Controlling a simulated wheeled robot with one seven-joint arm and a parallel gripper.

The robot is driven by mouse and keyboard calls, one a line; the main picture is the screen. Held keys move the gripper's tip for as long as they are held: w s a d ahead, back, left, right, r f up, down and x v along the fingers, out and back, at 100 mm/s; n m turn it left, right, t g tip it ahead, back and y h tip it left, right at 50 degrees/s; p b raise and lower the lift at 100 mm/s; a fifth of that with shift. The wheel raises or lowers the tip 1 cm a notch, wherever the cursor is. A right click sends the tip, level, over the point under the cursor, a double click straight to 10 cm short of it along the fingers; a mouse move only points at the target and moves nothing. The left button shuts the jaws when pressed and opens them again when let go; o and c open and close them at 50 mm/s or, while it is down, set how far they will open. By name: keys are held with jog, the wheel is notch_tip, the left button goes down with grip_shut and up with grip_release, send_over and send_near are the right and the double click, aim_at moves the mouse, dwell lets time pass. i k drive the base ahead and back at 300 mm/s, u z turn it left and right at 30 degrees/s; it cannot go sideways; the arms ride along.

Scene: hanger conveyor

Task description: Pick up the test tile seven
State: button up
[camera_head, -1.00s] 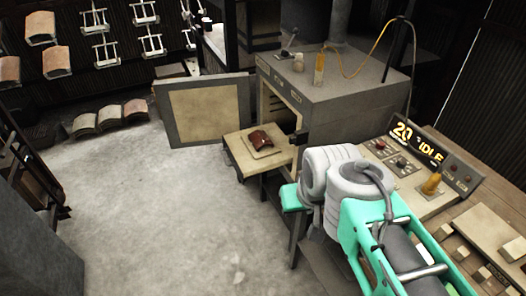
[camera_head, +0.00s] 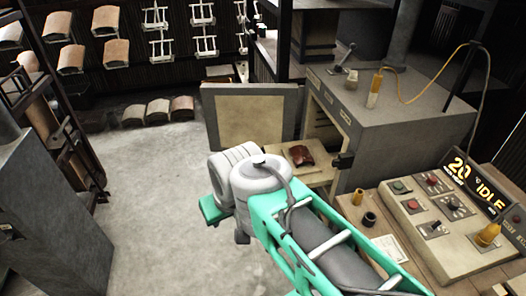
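A dark reddish-brown curved tile (camera_head: 300,156) lies on the pale shelf (camera_head: 322,176) in front of the open kiln (camera_head: 390,112). No number can be read on it, so I cannot tell whether it is test tile seven. My teal and grey arm reaches up from the lower right, and its joint hides the near left part of the shelf. The tile itself shows clear of the arm.
The kiln door (camera_head: 250,118) stands open to the left. A control panel (camera_head: 450,217) reading "20" and "IDLE" is on the right bench. Several tiles hang on racks at the back left. Three tiles (camera_head: 158,110) rest on the floor.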

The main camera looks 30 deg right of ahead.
aim_at(300, 153)
jog(key=u, duration=0.05)
jog(key=i, duration=1.05)
jog(key=z, duration=0.7)
